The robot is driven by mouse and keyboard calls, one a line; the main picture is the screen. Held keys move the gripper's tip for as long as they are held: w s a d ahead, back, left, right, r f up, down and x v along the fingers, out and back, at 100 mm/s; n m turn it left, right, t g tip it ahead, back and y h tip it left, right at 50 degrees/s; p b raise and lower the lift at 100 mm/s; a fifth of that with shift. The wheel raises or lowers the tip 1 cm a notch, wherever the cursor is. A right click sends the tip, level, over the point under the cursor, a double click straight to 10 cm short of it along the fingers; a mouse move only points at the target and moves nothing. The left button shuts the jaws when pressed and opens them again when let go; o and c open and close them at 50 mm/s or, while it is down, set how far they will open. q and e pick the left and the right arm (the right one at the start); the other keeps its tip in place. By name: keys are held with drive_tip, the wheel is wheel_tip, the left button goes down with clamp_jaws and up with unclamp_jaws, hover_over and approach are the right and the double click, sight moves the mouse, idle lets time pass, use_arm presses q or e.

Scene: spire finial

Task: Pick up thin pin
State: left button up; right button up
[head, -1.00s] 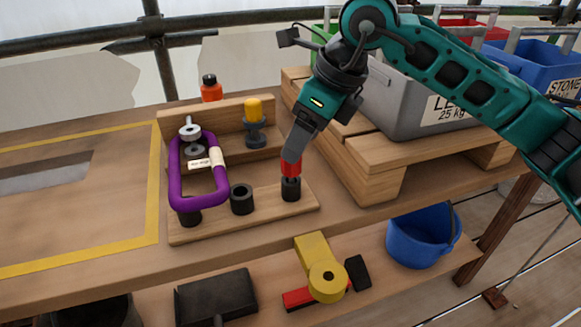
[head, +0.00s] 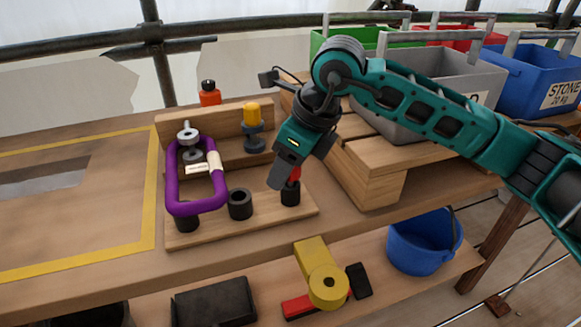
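A small red-topped piece (head: 295,174), which may be the thin pin, stands upright in the right black socket (head: 290,194) at the front of the wooden rack (head: 265,222). My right gripper (head: 279,182) points down just left of the red top and partly covers it. Its fingers are seen side-on, so I cannot tell whether they are open or touch the piece. The pin's lower part is hidden in the socket. My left gripper is not in view.
The rack also bears an empty-looking black socket (head: 240,204), a purple loop (head: 172,190) with a tag, and a yellow-topped piece (head: 252,113). An orange bottle (head: 209,93) stands behind. A grey crate (head: 440,68) on a wooden pallet (head: 375,188) stands close right.

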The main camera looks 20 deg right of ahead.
drive_tip(key=shift+r, duration=0.1)
drive_tip(key=c, duration=0.8)
